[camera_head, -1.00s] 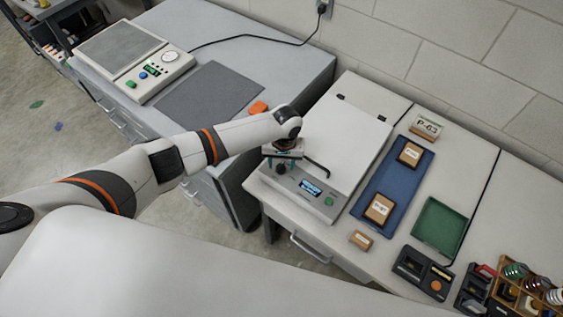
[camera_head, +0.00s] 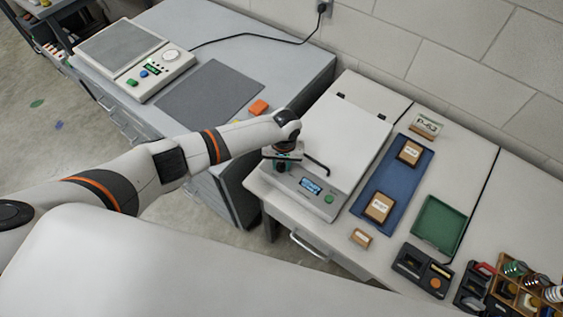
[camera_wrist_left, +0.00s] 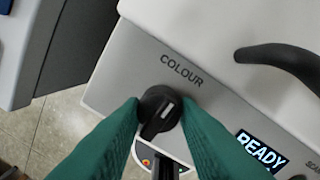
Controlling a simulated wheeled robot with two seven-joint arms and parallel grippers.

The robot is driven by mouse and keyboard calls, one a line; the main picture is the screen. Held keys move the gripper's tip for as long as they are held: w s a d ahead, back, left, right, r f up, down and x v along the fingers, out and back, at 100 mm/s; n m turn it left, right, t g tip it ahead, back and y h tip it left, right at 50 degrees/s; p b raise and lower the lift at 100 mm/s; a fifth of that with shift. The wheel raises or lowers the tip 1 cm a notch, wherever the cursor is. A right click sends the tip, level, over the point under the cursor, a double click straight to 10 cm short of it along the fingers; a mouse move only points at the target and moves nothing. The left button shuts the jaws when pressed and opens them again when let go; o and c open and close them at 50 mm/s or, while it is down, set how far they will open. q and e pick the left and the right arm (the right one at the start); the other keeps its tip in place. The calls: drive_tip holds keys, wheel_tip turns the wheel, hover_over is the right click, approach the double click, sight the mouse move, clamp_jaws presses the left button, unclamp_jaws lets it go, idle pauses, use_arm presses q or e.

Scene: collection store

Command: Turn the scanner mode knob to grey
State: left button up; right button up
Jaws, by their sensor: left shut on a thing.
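The scanner (camera_head: 345,135) has a pale lid and a grey front panel, seen in the head view. Its mode knob (camera_wrist_left: 157,108) is black and round with a white mark, in the left wrist view. The word COLOUR is printed above the knob, and the mark points up and right towards that word. My left gripper (camera_head: 281,166) is over the left end of the panel. Its two teal fingers (camera_wrist_left: 160,120) are shut on the knob from both sides. In the head view the gripper hides the knob. The scanner display (camera_wrist_left: 262,150) reads READY. My right gripper is not in view.
A black curved lid handle (camera_head: 317,164) is right of the gripper, and a green button (camera_head: 328,199) is on the panel. A blue tray (camera_head: 385,215) with labelled boxes lies right of the scanner. A green tray (camera_head: 439,225) is further right. A grey cabinet stands left.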

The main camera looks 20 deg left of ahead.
sight(280, 165)
use_arm(q)
drive_tip(key=m+p, duration=0.1)
drive_tip(key=m, duration=0.3)
drive_tip(key=shift+r, duration=0.1)
drive_tip(key=m, duration=0.4)
drive_tip(key=shift+a+t, duration=0.1)
drive_tip(key=shift+t, duration=0.2)
drive_tip(key=m, duration=0.5)
drive_tip(key=shift+p, duration=0.3)
drive_tip(key=shift+a+m, duration=0.1)
drive_tip(key=shift+m, duration=2.2)
drive_tip(key=shift+w, duration=0.1)
drive_tip(key=o, duration=1)
drive_tip(key=r, duration=0.4)
drive_tip(key=r+b, duration=0.1)
drive_tip(key=r, duration=0.3)
drive_tip(key=r+b, duration=0.1)
drive_tip(key=r, duration=0.3)
drive_tip(key=shift+s, duration=0.4)
